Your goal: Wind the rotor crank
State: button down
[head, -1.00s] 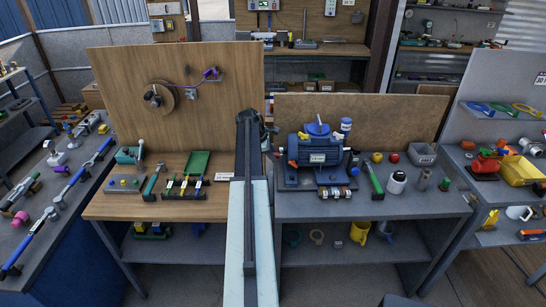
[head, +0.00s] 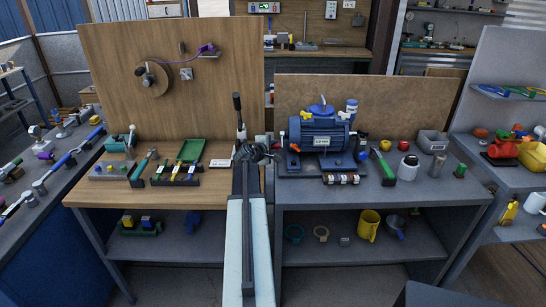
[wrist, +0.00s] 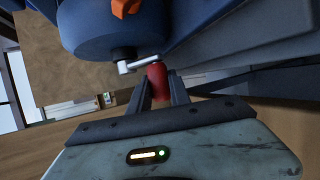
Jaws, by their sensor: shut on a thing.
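The rotor crank shows in the wrist view as a short silver arm (wrist: 138,64) with a red handle (wrist: 157,78). It sits at the end of a blue round motor housing (wrist: 110,30). My gripper (wrist: 160,92) has one finger on each side of the red handle and is shut on it. In the head view the blue motor (head: 320,137) stands on the right bench, and my gripper (head: 262,150) is at its left end. There the crank is hidden or too small to make out.
A wooden backboard (head: 120,60) with a disc and crank stands behind the left bench.

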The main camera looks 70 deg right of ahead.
jog(key=shift+d+f+h+b, duration=0.25)
jog(key=shift+f+h+b, duration=0.3)
jog(key=shift+b, duration=0.7)
jog(key=shift+w+r+m+h+b, duration=0.1)
jog(key=shift+m+h+b, duration=0.15)
jog(key=shift+m+b, duration=0.05)
jog(key=shift+d+r, duration=0.1)
jog(key=c, duration=1.2)
grip_release()
jog(key=p+v, duration=0.1)
jog(key=v, duration=0.7)
